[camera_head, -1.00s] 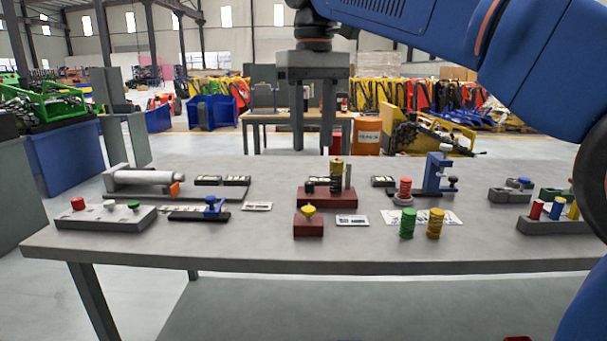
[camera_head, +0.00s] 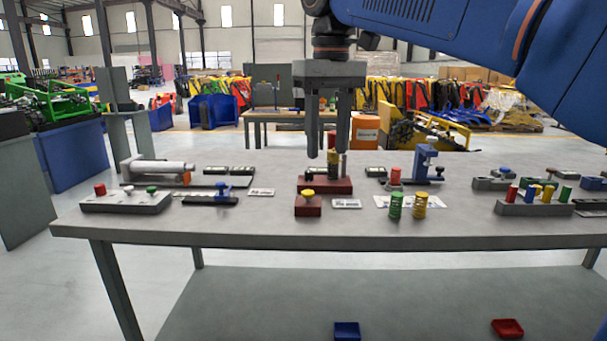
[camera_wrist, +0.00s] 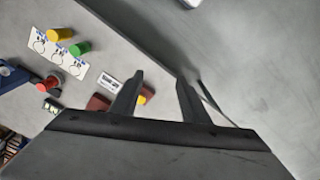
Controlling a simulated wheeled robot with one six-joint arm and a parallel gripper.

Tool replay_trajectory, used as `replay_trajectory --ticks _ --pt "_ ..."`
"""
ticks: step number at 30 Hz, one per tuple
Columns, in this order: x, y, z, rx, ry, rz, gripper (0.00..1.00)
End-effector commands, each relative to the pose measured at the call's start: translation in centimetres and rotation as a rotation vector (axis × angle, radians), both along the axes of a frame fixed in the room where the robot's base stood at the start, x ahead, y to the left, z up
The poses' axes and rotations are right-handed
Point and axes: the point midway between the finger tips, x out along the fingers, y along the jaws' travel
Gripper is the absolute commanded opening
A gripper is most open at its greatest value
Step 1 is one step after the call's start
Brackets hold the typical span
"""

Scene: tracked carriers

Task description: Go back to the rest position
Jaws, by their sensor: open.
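My gripper (camera_head: 328,152) hangs with its fingers pointing down above the middle of the grey table (camera_head: 280,228). Its fingers are apart with nothing between them. In the head view the fingertips overlap the dark red block (camera_head: 325,186) with a gold cylinder (camera_head: 333,163) standing on it; the height between them is hard to tell. In the wrist view my gripper (camera_wrist: 158,80) also shows open and empty. A smaller dark red block with a yellow knob (camera_head: 308,194) sits in front, partly hidden behind a finger in the wrist view.
Green (camera_head: 396,205) and yellow (camera_head: 420,206) cylinders stand near the table's front edge. A blue stand (camera_head: 424,168) and a rack of coloured pegs (camera_head: 536,208) are on the right. A grey button box (camera_head: 125,202) is at left. Blue (camera_head: 347,331) and red (camera_head: 507,328) trays lie below.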

Motion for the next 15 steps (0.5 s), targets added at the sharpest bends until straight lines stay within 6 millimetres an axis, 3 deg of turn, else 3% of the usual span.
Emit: replay_trajectory --ticks 8,15 --pt "-1.3 -3.9 -2.3 0.019 -0.036 -0.056 0.42" --pt "-3.9 -9.5 -6.7 0.045 -0.097 -0.144 0.42"
